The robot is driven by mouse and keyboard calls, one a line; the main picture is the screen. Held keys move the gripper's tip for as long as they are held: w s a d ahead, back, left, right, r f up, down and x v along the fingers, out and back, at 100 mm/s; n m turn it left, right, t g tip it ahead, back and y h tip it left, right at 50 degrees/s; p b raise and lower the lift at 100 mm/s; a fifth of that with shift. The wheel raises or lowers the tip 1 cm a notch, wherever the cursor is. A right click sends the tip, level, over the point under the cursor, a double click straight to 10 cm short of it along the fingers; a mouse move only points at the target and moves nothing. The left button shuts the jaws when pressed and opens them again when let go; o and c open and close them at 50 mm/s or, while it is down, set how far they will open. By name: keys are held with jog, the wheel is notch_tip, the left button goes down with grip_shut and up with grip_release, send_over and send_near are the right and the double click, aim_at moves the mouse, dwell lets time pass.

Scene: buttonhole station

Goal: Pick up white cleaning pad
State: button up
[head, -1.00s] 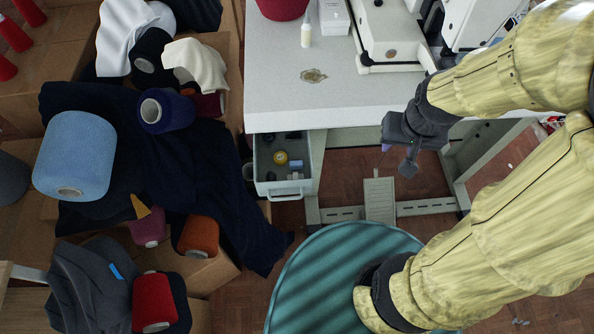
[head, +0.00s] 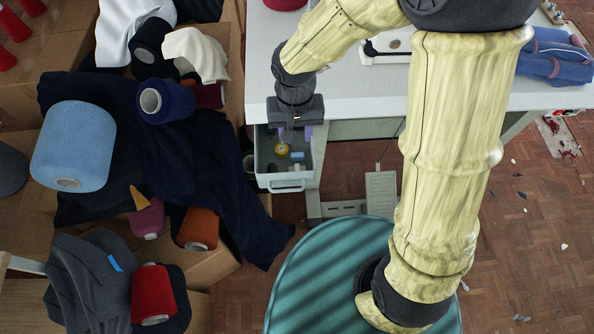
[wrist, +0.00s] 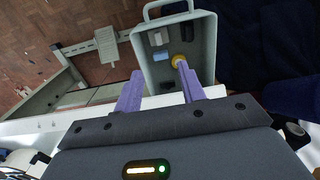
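My gripper (head: 295,135) is over the open grey drawer (head: 290,185) under the table's front edge. In the wrist view its two purple fingers (wrist: 158,72) are apart with nothing between them. The drawer (wrist: 204,30) holds a small pale block (wrist: 157,39), a blue block (wrist: 162,55), a yellow roll (wrist: 178,61) and dark items. The pale block lies nearer the handle than the blue one. I cannot tell whether it is the white cleaning pad. Part of the drawer's back end is hidden by my gripper.
The white table (head: 350,93) stands just behind the drawer. Dark navy cloth (head: 215,175) and boxes with yarn cones lie close on the left. A round teal seat (head: 315,280) stands in front. A grey pedal (head: 381,190) is on the floor at right.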

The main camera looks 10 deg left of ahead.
jog(key=shift+d, duration=0.1)
jog(key=b, duration=0.3)
send_over(297, 168)
notch_tip(297, 168, down, 12)
jog(key=shift+f, duration=0.1)
dwell(0.3)
jog(key=shift+s+f, duration=0.1)
jog(key=shift+f, duration=0.25)
jog(key=shift+f+b, duration=0.35)
jog(key=shift+f, duration=1.9)
jog(key=shift+w, duration=0.2)
jog(key=shift+s, duration=0.15)
